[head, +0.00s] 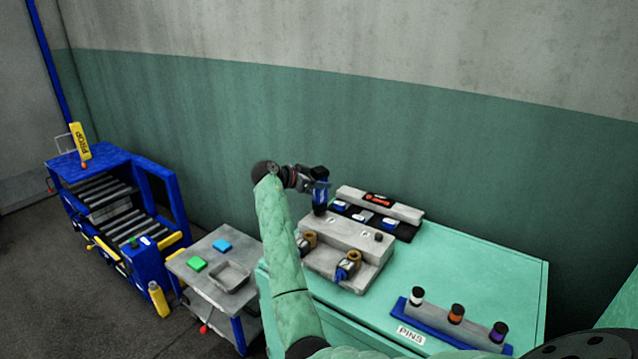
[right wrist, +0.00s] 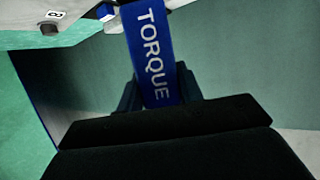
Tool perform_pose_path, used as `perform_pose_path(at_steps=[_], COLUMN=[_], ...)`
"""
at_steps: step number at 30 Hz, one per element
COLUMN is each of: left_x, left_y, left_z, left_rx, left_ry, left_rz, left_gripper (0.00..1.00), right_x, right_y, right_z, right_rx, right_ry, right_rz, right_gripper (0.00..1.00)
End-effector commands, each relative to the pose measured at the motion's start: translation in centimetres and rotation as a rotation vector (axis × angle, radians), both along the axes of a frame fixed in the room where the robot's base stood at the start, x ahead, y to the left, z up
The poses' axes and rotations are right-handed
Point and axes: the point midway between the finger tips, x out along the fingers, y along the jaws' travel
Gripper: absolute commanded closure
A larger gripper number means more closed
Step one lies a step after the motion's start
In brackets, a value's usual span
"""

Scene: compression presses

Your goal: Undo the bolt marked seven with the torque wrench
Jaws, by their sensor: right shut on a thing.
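My right gripper (head: 311,184) is shut on the torque wrench (head: 320,196), a blue and black tool. In the right wrist view the wrench (right wrist: 152,50) shows its blue side with TORQUE in white letters between the fingers. In the head view it is roughly upright at the left back of a grey stepped block (head: 345,238). I cannot tell whether its dark lower end touches the block. A dark bolt (head: 378,237) shows on the block's right part. The right wrist view shows a tag reading 8 (right wrist: 54,14) beside a dark bolt (right wrist: 49,28). No seven is readable. My left gripper is not in view.
The block is on a green bench (head: 460,270) against the wall. Behind it is a dark rack (head: 405,230). A blue PINS tray (head: 447,328) with three pins is in front. A grey side table (head: 190,262) and a blue roller press (head: 160,205) stand left.

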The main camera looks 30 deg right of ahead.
Motion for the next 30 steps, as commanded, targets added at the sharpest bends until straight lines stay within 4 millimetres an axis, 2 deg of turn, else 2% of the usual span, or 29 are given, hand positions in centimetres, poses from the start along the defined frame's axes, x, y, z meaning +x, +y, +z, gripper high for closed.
perform_pose_path(at_steps=[30], left_x=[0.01], left_y=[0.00], left_z=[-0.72], left_rx=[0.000], left_ry=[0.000], left_rz=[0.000], left_gripper=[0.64], right_x=[-0.02], right_y=[0.01], right_z=[-0.26], right_rx=[0.003], right_ry=[0.003], right_rz=[0.000], right_gripper=[1.00])
